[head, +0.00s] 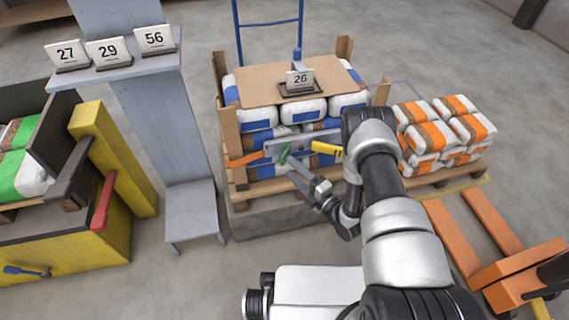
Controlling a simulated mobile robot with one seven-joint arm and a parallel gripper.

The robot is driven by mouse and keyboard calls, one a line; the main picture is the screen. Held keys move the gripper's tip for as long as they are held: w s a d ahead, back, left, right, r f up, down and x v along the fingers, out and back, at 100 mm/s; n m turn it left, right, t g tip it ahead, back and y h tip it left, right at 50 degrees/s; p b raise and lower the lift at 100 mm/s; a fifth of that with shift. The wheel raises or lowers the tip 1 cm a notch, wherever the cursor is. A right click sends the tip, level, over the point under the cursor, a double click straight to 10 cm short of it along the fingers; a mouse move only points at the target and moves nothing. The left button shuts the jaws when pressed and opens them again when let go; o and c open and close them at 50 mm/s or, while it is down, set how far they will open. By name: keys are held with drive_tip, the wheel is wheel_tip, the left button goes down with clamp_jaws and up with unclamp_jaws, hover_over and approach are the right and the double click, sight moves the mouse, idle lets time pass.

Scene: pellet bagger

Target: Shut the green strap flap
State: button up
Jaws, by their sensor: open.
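The green strap flap (285,153) is a small tilted tab on the grey strap plate (300,138), across the front of a pallet of white-and-blue bags. It sits between an orange flap (243,160) and a yellow flap (326,148). The green flap stands at a slant; I cannot tell its exact angle. My gripper (293,172) is open and empty, just below and to the right of the green flap. I cannot tell whether a finger touches it. My arm hides the right end of the strap plate.
A cardboard sheet (262,84) with a card "26" (300,81) tops the bags. Orange-and-white bags (440,135) stand on a pallet at right, near an orange pallet jack (490,235). A grey stand (180,150) and yellow machine (70,240) are at left.

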sight(284, 162)
drive_tip(key=shift+b+x, duration=0.4)
drive_tip(key=shift+x, duration=2.3)
drive_tip(key=c, duration=1.1)
drive_tip(key=shift+o, duration=0.2)
drive_tip(key=shift+a+r+m+t+h, duration=0.1)
drive_tip(key=shift+a+m+t+h, duration=0.2)
drive_tip(key=shift+m+t+h, duration=0.15)
drive_tip(key=shift+w+a+m+t+h, duration=0.15)
drive_tip(key=shift+m+t+h, duration=0.4)
drive_tip(key=shift+h, duration=0.3)
drive_tip(key=shift+w+a+m+t+h, duration=0.15)
drive_tip(key=shift+m+t+h, duration=0.15)
drive_tip(key=shift+m+h, duration=0.4)
drive_tip(key=o, duration=1.1)
drive_tip(key=shift+c, duration=0.2)
